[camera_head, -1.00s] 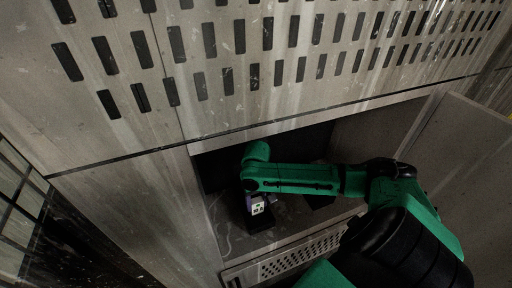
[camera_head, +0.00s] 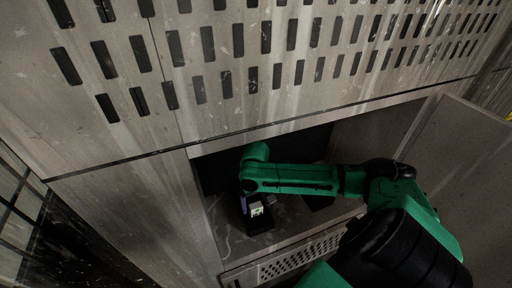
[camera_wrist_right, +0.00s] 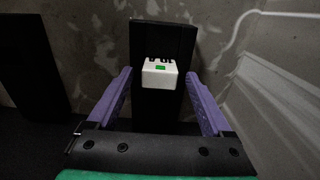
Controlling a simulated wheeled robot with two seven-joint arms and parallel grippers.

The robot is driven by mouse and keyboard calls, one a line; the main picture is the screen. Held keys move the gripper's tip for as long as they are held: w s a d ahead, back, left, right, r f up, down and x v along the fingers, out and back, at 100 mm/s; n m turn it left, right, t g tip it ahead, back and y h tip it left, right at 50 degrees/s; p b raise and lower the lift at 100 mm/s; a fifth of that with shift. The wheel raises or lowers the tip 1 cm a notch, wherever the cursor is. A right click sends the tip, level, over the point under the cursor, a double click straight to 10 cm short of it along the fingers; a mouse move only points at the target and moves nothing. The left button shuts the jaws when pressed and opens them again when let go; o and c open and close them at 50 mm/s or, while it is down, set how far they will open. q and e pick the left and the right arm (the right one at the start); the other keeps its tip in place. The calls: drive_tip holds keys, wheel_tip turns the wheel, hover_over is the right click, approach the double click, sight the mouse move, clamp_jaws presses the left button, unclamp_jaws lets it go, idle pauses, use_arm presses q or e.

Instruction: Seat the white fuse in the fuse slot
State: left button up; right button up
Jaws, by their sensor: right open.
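The white fuse (camera_wrist_right: 160,73) has a green mark and dark notches along its top edge. It sits at the black upright holder (camera_wrist_right: 162,38) in the middle of the right wrist view. In the head view the white fuse (camera_head: 256,209) shows small inside the open compartment. My right gripper (camera_wrist_right: 160,80) is open, with one purple finger on each side of the fuse and a visible gap to both. In the head view my green right arm hides most of this gripper. I cannot tell how deep the fuse sits in the slot. My left gripper is not in view.
The compartment opening (camera_head: 222,235) has a metal rim and a perforated strip (camera_head: 300,255) along its front. A slotted metal panel (camera_head: 230,70) stands above it. An open door panel (camera_head: 465,160) is at the right. Another dark block (camera_wrist_right: 22,65) stands at the left in the wrist view.

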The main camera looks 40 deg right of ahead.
wheel_tip(320, 180, up, 10)
drive_tip(key=p, duration=0.2)
idle(0.3)
